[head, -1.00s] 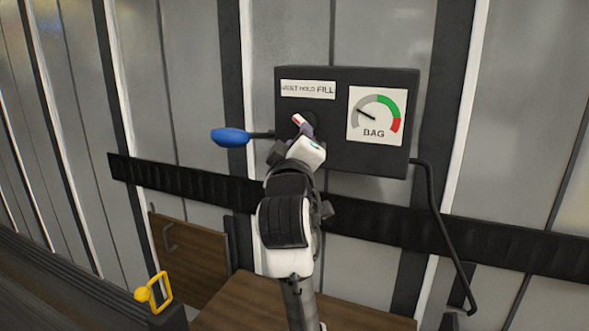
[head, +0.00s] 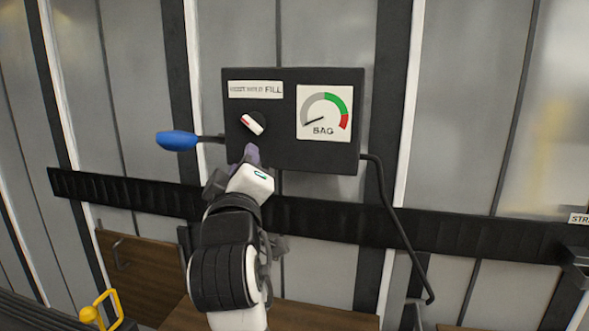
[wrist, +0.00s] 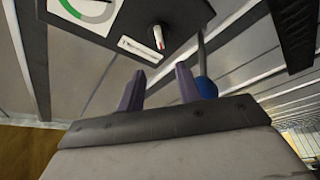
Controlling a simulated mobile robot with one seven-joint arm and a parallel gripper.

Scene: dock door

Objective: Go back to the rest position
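My gripper (head: 250,155) is just below a black control box (head: 285,155) on the wall, clear of its knob. In the wrist view, its two purple fingers (wrist: 159,70) are apart with nothing between them. The knob (head: 253,124) has a white pointer with a red end and sits tilted; it also shows in the wrist view (wrist: 158,38). The BAG gauge (head: 323,113) has its needle at the lower left, in the grey part. A label strip (head: 255,90) ending in FILL sits above the knob.
A blue-handled lever (head: 177,140) sticks out left of the box. A bent black pipe (head: 392,220) hangs at its right. A black rail (head: 440,230) crosses the panelled wall. A wooden panel (head: 140,275) and a yellow handle (head: 103,308) are at lower left.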

